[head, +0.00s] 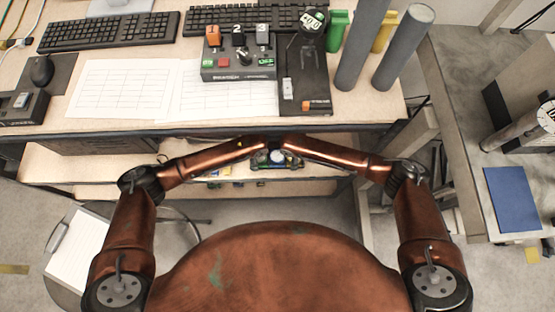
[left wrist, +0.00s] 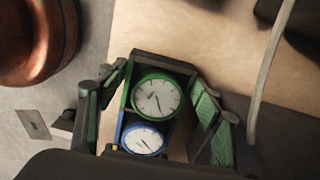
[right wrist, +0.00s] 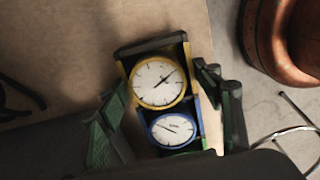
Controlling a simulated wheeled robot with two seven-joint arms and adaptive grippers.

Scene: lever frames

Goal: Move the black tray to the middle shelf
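The black tray (left wrist: 165,60) shows in the left wrist view with a green-rimmed dial (left wrist: 157,98) and a blue-rimmed dial (left wrist: 143,141). In the right wrist view, the same tray (right wrist: 150,46) shows a yellow-rimmed dial (right wrist: 158,81) and the blue-rimmed one. In the head view, the tray (head: 275,166) is small and partly covered by my grippers, just below the desk's front edge. My left gripper (head: 260,147) and right gripper (head: 291,147) come in from either side. Their fingers stand apart on both sides of the tray. Contact is hard to make out.
The desk (head: 150,122) overhangs the wooden shelf (head: 110,162) under it. Small coloured items (head: 228,185) show lower down. A stool (head: 80,255) stands at left on the floor. A desk leg and a side bench with a blue pad (head: 512,198) are at right.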

